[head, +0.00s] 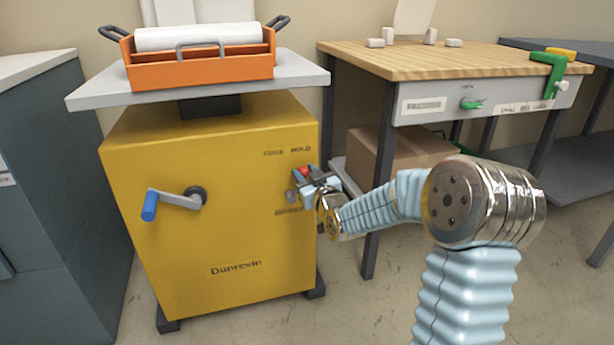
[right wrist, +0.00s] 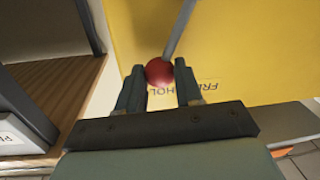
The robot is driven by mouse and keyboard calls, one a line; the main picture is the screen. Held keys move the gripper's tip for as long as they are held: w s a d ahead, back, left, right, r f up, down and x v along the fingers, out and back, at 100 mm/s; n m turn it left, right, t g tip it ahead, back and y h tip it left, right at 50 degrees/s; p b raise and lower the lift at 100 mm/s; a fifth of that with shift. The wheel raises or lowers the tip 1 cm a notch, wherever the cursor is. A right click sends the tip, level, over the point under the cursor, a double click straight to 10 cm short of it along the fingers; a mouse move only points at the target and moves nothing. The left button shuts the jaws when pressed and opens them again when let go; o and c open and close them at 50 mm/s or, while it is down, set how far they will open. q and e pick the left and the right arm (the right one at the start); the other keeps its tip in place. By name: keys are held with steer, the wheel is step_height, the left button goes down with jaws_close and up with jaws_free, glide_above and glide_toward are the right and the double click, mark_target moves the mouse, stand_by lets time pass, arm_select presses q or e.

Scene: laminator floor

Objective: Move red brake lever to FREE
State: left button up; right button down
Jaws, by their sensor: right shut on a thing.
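The red brake lever's round knob (head: 303,171) shows at the right side of the yellow machine's front (head: 230,235), below the printed word HOLD. The word FREE is printed to the left of HOLD. In the right wrist view the red knob (right wrist: 159,72) sits between the two fingers, with its grey rod (right wrist: 180,30) running up from it. My right gripper (head: 311,181) is shut on the knob; it also shows in the right wrist view (right wrist: 160,85). The gripper partly hides the lever in the head view. My left gripper is out of view.
A crank with a blue handle (head: 149,206) sticks out left on the machine front. An orange tray (head: 200,72) with a white roll stands on top. A wooden-topped bench (head: 455,62) stands right, with a cardboard box (head: 385,155) under it.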

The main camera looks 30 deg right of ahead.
steer(key=a+n, duration=0.2)
steer(key=n, duration=0.1)
steer(key=a+n, duration=0.1)
steer(key=shift+w+a+r+g+b, duration=0.15)
steer(key=shift+w+r+g+b, duration=0.15)
steer(key=shift+w+r+b, duration=0.1)
steer(key=a+n, duration=0.1)
steer(key=n+p, duration=0.1)
steer(key=shift+w+a+n, duration=0.2)
steer(key=shift+a+n, duration=0.1)
steer(key=shift+a, duration=0.1)
steer(key=shift+w+a+f+n+p, duration=0.1)
steer(key=shift+a+f+n+p, duration=0.2)
steer(key=shift+a+n, duration=0.3)
steer(key=shift+w+a+f+n+p, duration=0.15)
steer(key=shift+a+n+p, duration=0.2)
steer(key=shift+n, duration=0.35)
steer(key=c, duration=0.7)
jaws_free()
steer(key=shift+c, duration=0.2)
steer(key=shift+s, duration=0.1)
